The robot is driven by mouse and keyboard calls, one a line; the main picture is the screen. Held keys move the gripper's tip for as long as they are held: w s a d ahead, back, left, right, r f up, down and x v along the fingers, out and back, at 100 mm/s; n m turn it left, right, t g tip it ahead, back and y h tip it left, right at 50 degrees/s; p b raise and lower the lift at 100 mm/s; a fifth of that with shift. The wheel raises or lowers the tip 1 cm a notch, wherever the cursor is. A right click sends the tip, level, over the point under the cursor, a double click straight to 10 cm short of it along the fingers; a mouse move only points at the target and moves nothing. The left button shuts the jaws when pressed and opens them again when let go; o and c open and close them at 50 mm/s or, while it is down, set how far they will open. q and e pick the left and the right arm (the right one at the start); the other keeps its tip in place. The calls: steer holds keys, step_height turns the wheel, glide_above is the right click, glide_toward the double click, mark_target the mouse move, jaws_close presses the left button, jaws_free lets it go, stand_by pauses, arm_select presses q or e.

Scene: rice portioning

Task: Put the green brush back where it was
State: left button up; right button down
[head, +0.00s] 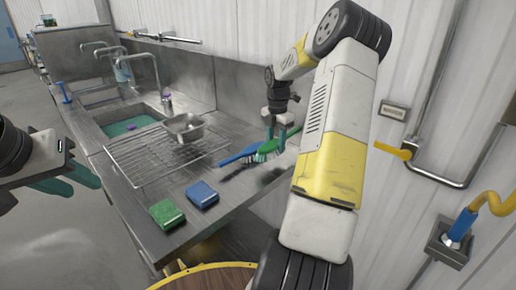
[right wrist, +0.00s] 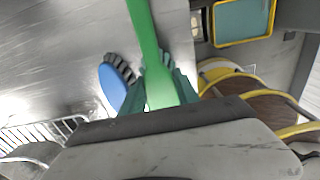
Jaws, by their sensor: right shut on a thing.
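The green brush (head: 267,147) is at the back right of the steel counter, beside the blue brush (head: 239,155). My right gripper (head: 281,137) is shut on the green brush, low over the counter. In the right wrist view the green brush (right wrist: 144,35) runs between the teal fingers, and the blue brush (right wrist: 112,86) lies just left of it. Whether the green brush touches the counter I cannot tell. My left gripper (head: 78,182) is open and empty at the left, in front of the counter.
A wire rack (head: 150,165) bears a metal pan (head: 185,127) near the sink (head: 118,123). A green sponge (head: 166,213) and a blue sponge (head: 202,194) lie near the counter's front edge. A round wooden top with a yellow rim (head: 190,270) stands in front.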

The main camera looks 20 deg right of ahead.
mark_target(276, 162)
step_height(276, 162, down, 5)
steer(key=shift+r, duration=0.2)
steer(key=shift+d+f, duration=0.2)
steer(key=shift+f, duration=0.15)
steer(key=c, duration=0.9)
jaws_free()
